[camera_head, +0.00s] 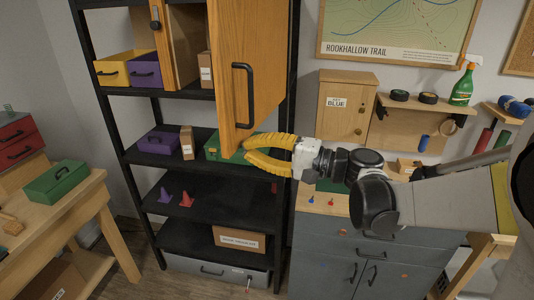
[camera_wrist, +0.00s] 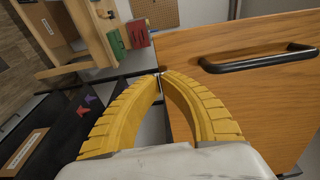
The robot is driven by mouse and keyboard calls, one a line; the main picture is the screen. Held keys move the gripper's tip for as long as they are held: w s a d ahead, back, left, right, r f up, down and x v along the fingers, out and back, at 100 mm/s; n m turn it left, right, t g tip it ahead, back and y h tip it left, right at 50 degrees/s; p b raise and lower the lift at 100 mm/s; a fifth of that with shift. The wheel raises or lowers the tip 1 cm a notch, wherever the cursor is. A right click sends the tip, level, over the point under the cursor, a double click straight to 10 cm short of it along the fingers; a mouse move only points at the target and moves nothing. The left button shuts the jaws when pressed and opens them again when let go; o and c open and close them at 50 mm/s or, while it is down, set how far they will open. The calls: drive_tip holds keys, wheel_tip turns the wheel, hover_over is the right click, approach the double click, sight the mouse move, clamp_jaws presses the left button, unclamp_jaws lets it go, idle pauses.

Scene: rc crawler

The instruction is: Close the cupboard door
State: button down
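The wooden cupboard (camera_head: 185,45) stands on the upper level of a black shelf rack. Its orange-brown door (camera_head: 228,75) stands wide open, swung out toward the camera, with a black bar handle (camera_head: 240,95) on its face. In the wrist view the door (camera_wrist: 235,100) fills the right side, with the handle (camera_wrist: 258,59) near the top right. My gripper (camera_head: 246,148) has yellow ribbed fingers, which lie just below and right of the door's lower edge in the head view. In the wrist view the fingertips (camera_wrist: 160,75) come together with nothing visible held. Whether they touch the door is unclear.
Yellow and purple bins (camera_head: 113,72) sit left of the cupboard. A green case (camera_head: 213,150) lies on the shelf behind my fingers. A small wooden cabinet (camera_head: 345,105) hangs right of the rack above a grey cabinet (camera_head: 340,250). A workbench (camera_head: 85,195) stands at left.

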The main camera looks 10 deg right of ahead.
drive_tip(key=shift+w+a, duration=0.15)
drive_tip(key=shift+a, duration=0.1)
